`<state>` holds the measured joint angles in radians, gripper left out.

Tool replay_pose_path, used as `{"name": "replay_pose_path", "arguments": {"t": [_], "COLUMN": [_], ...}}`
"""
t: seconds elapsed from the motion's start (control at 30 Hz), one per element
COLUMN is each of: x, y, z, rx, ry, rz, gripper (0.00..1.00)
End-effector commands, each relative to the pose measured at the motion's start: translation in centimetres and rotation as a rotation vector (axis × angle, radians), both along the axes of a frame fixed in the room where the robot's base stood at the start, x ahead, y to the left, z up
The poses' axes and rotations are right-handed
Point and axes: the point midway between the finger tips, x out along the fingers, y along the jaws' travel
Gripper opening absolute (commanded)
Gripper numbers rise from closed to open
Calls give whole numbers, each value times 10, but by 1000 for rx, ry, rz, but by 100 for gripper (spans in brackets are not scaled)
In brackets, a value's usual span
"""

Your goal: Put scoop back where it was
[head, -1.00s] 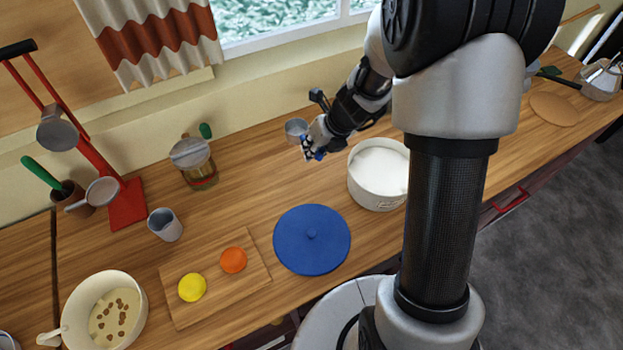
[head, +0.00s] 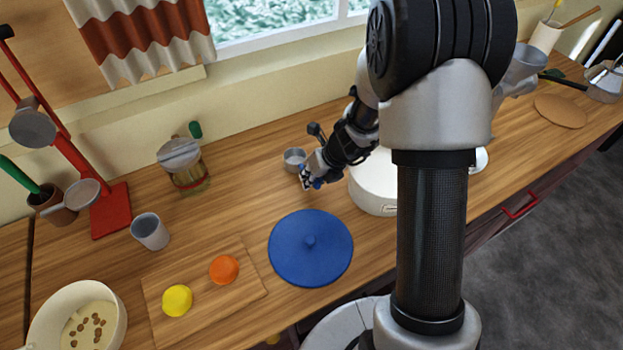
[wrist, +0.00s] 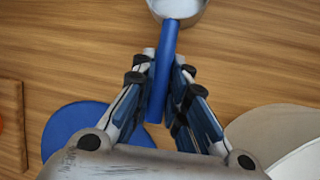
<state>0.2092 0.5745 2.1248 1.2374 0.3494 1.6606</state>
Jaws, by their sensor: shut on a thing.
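The scoop is a small metal cup (head: 294,158) with a blue handle (wrist: 165,75). My gripper (head: 310,179) is shut on the blue handle, which lies between both fingers in the wrist view (wrist: 163,80). The cup points away from my gripper, toward the wall, and is cut off at the top of the wrist view. The scoop is low over the wooden counter; I cannot tell whether it touches it. The white canister (head: 372,192) is just right of my gripper, partly hidden by my arm. The round blue lid (head: 310,255) lies flat in front of my gripper.
A cutting board (head: 215,305) with a yellow and an orange ball lies left of the lid. A glass jar (head: 188,172), a grey cup (head: 150,232) and a red stand (head: 110,212) are further left. The counter between jar and scoop is clear.

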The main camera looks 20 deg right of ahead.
Motion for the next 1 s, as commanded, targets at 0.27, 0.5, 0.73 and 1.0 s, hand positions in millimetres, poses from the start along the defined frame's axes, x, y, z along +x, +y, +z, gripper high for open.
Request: {"name": "replay_pose_path", "arguments": {"t": [0.27, 0.5, 0.73, 1.0], "x": [0, 0, 0, -8], "y": [0, 0, 0, -7], "z": [-2, -2, -2, 28], "rx": [0, 0, 0, 0], "ry": [0, 0, 0, -2], "rz": [0, 0, 0, -3], "gripper": [21, 34, 34, 34]}}
